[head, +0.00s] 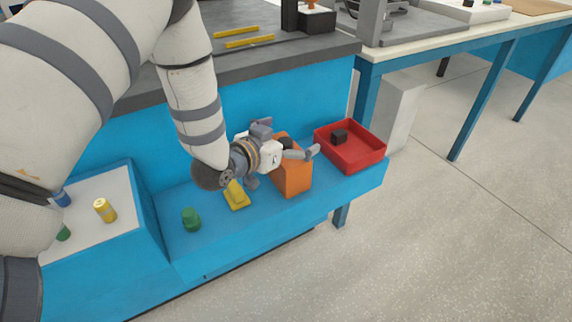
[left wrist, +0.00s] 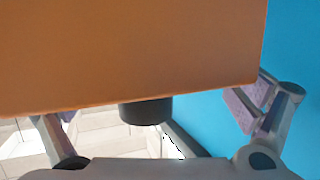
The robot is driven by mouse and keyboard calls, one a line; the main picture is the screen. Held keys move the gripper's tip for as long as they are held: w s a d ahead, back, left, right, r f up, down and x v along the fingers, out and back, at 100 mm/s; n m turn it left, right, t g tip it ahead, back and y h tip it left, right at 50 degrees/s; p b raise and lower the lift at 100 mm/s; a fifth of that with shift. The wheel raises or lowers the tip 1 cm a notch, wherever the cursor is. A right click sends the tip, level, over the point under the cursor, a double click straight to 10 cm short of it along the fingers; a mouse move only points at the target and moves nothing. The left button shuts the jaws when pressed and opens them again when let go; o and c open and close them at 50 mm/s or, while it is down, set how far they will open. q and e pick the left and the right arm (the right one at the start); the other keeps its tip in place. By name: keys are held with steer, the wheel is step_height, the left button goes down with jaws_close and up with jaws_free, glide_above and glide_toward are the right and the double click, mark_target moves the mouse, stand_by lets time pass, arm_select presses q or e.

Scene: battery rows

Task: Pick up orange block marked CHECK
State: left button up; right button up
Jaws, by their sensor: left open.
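The orange block (head: 293,180) stands upright on the blue lower shelf, between a yellow piece and a red tray. No CHECK marking is readable on the faces I see. My left gripper (head: 288,150) is open at the block's upper part and partly covers it in the head view. In the left wrist view the orange block (left wrist: 130,50) fills the top of the picture, very close. A finger shows on each side, and a dark round part (left wrist: 146,111) sticks out from the block's edge. I cannot tell whether the fingers touch the block. My right gripper is not in view.
The red tray (head: 361,161) holds a small black block (head: 339,136). A yellow piece (head: 236,196) and a green piece (head: 191,219) stand left on the shelf (head: 215,242). A white-topped surface (head: 85,225) at left bears a yellow cylinder (head: 105,210). A grey worktop rises behind.

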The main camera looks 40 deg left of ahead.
arm_select(q)
steer(key=shift+w, duration=0.25)
steer(key=shift+s+f, duration=0.1)
steer(key=c, duration=2.4)
